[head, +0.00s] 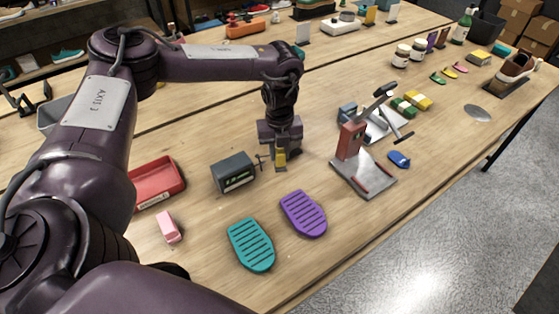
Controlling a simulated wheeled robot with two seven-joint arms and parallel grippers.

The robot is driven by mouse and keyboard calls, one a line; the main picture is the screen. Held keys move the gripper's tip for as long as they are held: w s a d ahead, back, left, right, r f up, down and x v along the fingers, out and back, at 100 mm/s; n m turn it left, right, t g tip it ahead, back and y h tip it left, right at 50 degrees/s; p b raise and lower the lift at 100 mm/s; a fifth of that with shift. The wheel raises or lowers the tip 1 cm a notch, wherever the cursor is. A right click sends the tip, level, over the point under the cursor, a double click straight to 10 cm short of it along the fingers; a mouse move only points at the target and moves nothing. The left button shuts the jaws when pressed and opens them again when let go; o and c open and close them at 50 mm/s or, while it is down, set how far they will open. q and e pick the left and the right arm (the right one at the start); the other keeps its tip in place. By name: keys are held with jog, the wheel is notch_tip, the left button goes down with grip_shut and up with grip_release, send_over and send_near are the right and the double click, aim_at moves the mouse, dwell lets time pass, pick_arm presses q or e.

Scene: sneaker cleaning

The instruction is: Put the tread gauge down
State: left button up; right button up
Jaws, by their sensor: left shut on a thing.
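My left gripper (280,153) points down over the middle of the table, its arm coming in from the left. My right gripper is not in view.
A teal sole (251,245) and a purple sole (303,214) lie in front. A red tray (157,181) and a pink block (168,227) lie left. A metal-based stand (363,178) and a blue item (399,159) lie right. Bare wood shows around the gripper.

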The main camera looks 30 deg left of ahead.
aim_at(280, 162)
pick_arm(q)
notch_tip(280, 162, down, 4)
jog(key=shift+f+p, duration=0.1)
jog(key=shift+p, duration=0.25)
jog(key=shift+f, duration=0.25)
jog(key=shift+f, duration=0.15)
jog(key=o, duration=0.9)
notch_tip(280, 162, up, 11)
jog(key=shift+r+b, duration=0.2)
jog(key=shift+b, duration=0.85)
jog(key=shift+r, duration=0.5)
